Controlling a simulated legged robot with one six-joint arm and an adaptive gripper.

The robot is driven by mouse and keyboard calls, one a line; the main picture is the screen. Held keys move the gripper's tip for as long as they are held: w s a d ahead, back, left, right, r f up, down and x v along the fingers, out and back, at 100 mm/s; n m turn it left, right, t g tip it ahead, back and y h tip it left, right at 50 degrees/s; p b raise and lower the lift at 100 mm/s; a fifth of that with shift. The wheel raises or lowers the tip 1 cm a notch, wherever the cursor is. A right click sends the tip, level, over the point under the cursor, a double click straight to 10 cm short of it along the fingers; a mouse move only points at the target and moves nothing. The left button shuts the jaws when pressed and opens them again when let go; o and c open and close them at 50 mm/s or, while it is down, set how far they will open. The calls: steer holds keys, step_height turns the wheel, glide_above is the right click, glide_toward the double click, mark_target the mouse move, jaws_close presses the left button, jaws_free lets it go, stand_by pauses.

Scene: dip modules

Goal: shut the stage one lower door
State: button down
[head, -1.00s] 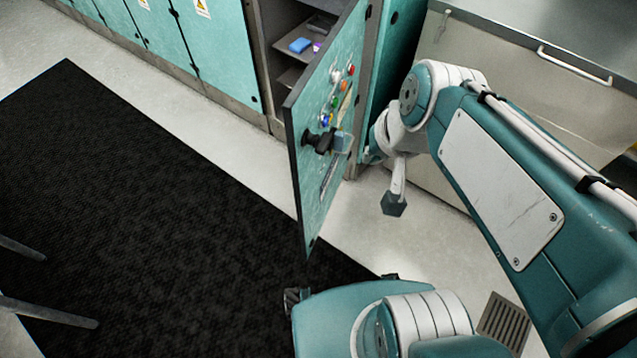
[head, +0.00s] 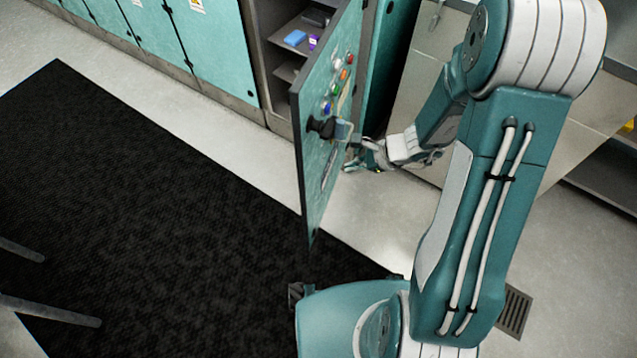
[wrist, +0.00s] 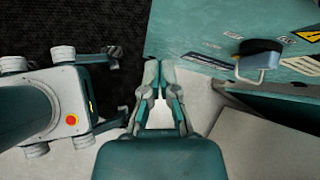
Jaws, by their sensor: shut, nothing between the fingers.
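The door (head: 327,172), a teal panel with a dark edge, stands swung wide open from its cabinet in the head view. Its face carries coloured buttons and a black knob with a handle (head: 325,127). In the wrist view the door (wrist: 195,38) fills the upper right, with the handle (wrist: 258,62) on it.
The open cabinet (head: 280,60) holds shelves with a blue item (head: 295,38) and a purple one. Teal closed doors (head: 150,45) run to the left. A black mat (head: 150,200) lies on the floor. A metal cabinet stands behind my arm.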

step_height(320, 180, down, 7)
steer(key=d+m+t, duration=0.1)
steer(key=d+m, duration=0.1)
steer(key=m, duration=0.2)
glide_toward(309, 185)
steer(key=x, duration=0.6)
steer(key=shift+d+f, duration=0.25)
steer(key=shift+f, duration=0.3)
steer(key=shift+w+a, duration=0.3)
steer(key=shift+a, duration=0.15)
